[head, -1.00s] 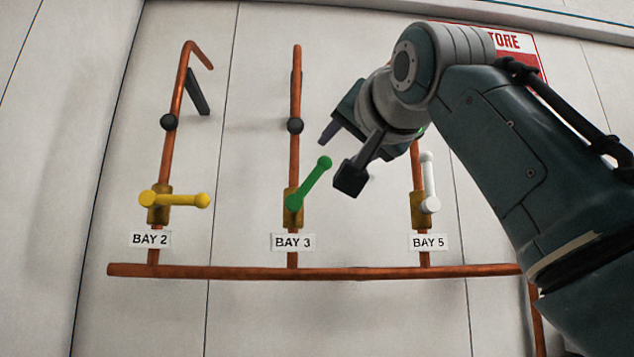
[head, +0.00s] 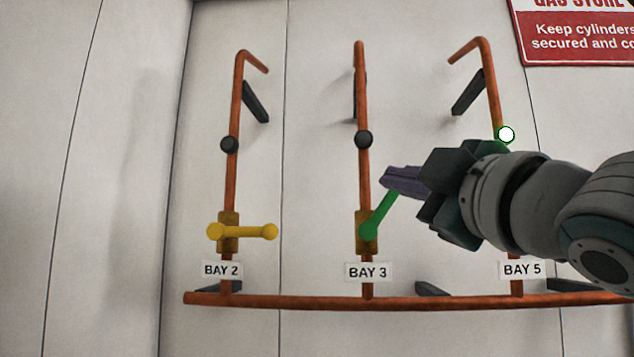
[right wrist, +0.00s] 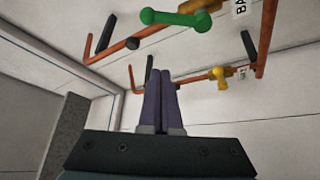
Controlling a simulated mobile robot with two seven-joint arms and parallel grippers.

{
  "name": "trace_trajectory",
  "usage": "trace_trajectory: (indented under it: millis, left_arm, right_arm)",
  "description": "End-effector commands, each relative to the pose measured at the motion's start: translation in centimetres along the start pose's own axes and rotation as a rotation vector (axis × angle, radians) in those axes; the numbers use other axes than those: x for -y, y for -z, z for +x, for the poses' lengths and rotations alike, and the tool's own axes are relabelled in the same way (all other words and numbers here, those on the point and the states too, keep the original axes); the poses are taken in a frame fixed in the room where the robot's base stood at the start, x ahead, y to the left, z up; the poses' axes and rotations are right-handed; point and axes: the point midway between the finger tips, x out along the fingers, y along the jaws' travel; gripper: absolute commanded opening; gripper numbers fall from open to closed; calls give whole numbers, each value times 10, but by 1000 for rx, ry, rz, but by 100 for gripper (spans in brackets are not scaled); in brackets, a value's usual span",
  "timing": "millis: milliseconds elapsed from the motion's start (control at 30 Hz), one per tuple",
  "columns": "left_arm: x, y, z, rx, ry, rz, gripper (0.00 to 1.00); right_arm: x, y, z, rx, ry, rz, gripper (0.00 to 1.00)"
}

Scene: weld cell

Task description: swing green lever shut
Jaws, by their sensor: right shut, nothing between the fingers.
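The green lever (head: 381,213) is on the brass valve of the BAY 3 pipe in the head view. It slants up and to the right from its hub, and its far end is hidden behind my right gripper. My right gripper (head: 388,180) is shut and empty, its purple-grey fingers over the lever's upper end. I cannot tell whether they touch it. In the right wrist view the closed fingers (right wrist: 160,74) point up the picture, and the whole green lever (right wrist: 178,20) shows above them with a ball at its end. My left gripper is not in view.
The yellow lever (head: 243,231) lies level across the BAY 2 pipe. A horizontal copper pipe (head: 290,300) runs below. Wall between BAY 2 and BAY 3 is clear.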

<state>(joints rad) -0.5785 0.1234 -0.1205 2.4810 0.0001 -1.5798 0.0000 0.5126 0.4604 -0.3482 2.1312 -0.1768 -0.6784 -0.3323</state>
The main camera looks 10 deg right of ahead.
Motion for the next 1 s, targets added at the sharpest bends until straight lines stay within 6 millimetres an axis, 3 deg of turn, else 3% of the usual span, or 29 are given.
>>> trace_trajectory:
  millis: [533, 700, 1000]
  left_arm:
    - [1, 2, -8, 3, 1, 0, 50]
    - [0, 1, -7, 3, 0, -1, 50]
    - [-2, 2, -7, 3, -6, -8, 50]
  right_arm:
    - [0, 0, 95, 2, -1, 7, 0]
    - [1, -27, 83, 5, 0, 5, 0]
    - [1, -39, 79, 3, -1, 9, 0]
